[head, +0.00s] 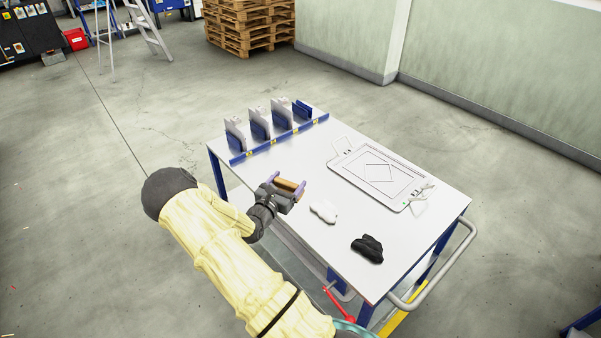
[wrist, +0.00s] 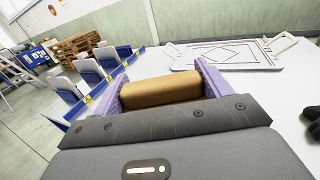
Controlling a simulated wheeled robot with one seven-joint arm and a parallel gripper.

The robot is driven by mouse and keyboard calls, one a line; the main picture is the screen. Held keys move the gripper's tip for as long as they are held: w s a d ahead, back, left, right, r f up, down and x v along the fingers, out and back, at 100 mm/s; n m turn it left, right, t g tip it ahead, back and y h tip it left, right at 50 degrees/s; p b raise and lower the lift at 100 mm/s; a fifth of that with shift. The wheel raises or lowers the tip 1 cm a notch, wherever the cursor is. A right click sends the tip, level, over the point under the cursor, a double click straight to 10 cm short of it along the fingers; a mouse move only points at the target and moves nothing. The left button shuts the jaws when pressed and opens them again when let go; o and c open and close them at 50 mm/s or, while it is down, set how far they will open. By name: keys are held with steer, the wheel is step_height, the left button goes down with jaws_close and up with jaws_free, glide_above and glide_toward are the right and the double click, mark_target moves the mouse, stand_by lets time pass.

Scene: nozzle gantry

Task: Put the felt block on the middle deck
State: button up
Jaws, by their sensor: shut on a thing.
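My gripper (head: 288,187) is shut on a tan-brown block (head: 289,185), which looks like the felt block. It is held crosswise between the purple fingers, above the left front part of the white table (head: 318,170). In the wrist view the block (wrist: 161,91) lies level between both fingers of my gripper (wrist: 162,92), with its ends partly hidden by them. No part is clearly marked as the middle deck. Several upright white-and-blue holders (head: 259,124) stand in a row along the table's far left edge, beyond my gripper, also seen in the wrist view (wrist: 88,71).
A white framed tray (head: 350,178) with a diamond outline lies on the right part of the table. The table between gripper and holders is clear.

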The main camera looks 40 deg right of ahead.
steer(key=s+a+f+n+t+y+b, duration=0.2)
steer(key=a+f+n+t+y, duration=0.1)
steer(key=a+f, duration=0.4)
steer(key=s+a+f+n+t+y+b, duration=0.2)
steer(key=a+f+n+y, duration=0.3)
steer(key=a, duration=0.5)
steer(key=s+a+f+n+t+y+b, duration=0.2)
steer(key=s+a+f+n+t+y, duration=0.2)
steer(key=a+f+y, duration=0.4)
steer(key=shift+a+f+n+t+b, duration=0.2)
steer(key=shift+f+n+t+b, duration=0.2)
steer(key=shift+f+t, duration=0.25)
steer(key=shift+w, duration=0.2)
